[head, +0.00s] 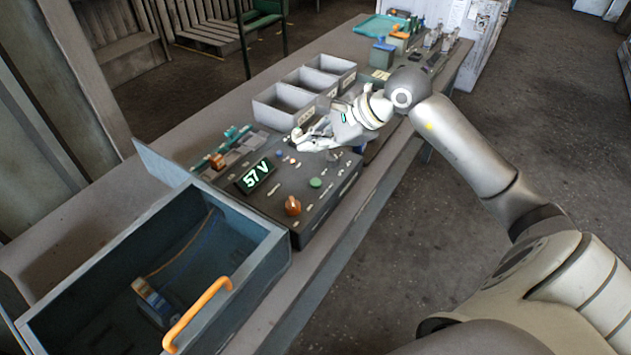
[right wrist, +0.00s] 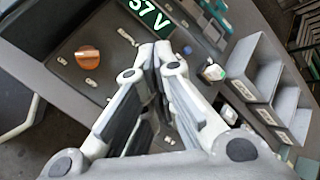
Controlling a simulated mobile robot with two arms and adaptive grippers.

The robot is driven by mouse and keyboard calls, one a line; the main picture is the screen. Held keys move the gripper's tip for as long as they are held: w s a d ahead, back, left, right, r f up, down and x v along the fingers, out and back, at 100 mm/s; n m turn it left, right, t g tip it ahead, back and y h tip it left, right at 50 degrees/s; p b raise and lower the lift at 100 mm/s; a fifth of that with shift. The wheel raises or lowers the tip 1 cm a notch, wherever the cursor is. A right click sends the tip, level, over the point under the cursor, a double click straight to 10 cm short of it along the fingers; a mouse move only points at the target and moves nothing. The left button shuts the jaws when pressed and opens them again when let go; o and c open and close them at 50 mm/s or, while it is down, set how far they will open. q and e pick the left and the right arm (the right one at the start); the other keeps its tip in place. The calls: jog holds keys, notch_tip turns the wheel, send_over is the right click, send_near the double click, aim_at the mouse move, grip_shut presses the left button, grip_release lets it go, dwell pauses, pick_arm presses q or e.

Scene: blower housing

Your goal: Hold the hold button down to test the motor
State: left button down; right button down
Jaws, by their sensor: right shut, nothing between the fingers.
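A dark control panel (head: 262,207) lies on the bench with a lit display (head: 256,176) reading 57 V. It carries an orange knob (head: 293,205), a round green button (head: 315,183), and small blue and red buttons near its far edge. My right gripper (head: 298,143) is shut and empty over the far side of the panel; contact with a button cannot be told. In the right wrist view its closed fingertips (right wrist: 160,52) are beside the display (right wrist: 147,16), with the orange knob (right wrist: 87,56) to the left. My left gripper is out of view.
An open blue-grey box (head: 255,262) with an orange handle (head: 198,314) stands at the near left, with a small blue item (head: 155,303) inside. Grey bins (head: 285,113) sit behind the panel. A teal tray (head: 380,27) and small parts occupy the bench's far end.

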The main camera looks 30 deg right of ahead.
jog(key=b, duration=0.3)
send_over(314, 184)
notch_tip(314, 184, down, 7)
jog(key=shift+f, duration=0.1)
jog(key=shift+f+b, duration=0.5)
jog(key=shift+b, duration=0.3)
dwell(0.6)
jog(key=shift+a+f+b, duration=0.1)
jog(key=shift+f+b, duration=0.25)
jog(key=shift+b, duration=0.35)
jog(key=shift+s+f+b, duration=0.1)
jog(key=shift+f+b, duration=0.35)
jog(key=shift+b, duration=0.15)
dwell(1.7)
dwell(0.8)
jog(key=shift+r, duration=0.85)
